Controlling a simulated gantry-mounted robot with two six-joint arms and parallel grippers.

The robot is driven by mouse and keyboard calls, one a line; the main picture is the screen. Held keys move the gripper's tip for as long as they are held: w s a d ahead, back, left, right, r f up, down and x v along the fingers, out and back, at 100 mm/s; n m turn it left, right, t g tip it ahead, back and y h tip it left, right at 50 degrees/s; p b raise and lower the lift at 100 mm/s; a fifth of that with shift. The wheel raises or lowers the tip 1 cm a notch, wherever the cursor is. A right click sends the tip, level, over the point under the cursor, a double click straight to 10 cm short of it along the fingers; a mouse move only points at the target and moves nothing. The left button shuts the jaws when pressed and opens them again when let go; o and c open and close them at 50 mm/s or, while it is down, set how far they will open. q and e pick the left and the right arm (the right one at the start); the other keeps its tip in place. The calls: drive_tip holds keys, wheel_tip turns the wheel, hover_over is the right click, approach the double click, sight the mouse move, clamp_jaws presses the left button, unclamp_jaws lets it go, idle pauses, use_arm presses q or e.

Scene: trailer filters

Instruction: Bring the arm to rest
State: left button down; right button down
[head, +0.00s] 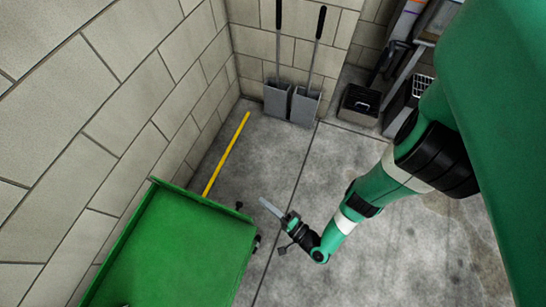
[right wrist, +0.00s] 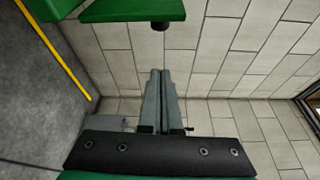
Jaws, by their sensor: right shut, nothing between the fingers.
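My right arm (head: 375,190) is green with black joints and comes in from the upper right in the head view. Its right gripper (head: 266,204) hangs over the concrete floor, just right of the green cart's corner, with a visible gap to the cart. In the right wrist view its two grey fingers (right wrist: 160,72) lie together, shut and empty. My left gripper shows in neither view.
A green cart or bin (head: 185,250) stands at the lower left. A yellow floor line (head: 227,153) runs beside the block wall (head: 110,90). Two grey dustpans (head: 291,103) with long handles stand at the back wall, a black bin (head: 358,104) to their right. The middle floor is clear.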

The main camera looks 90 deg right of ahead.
drive_tip(key=shift+v, duration=1.7)
drive_tip(key=shift+d, duration=0.1)
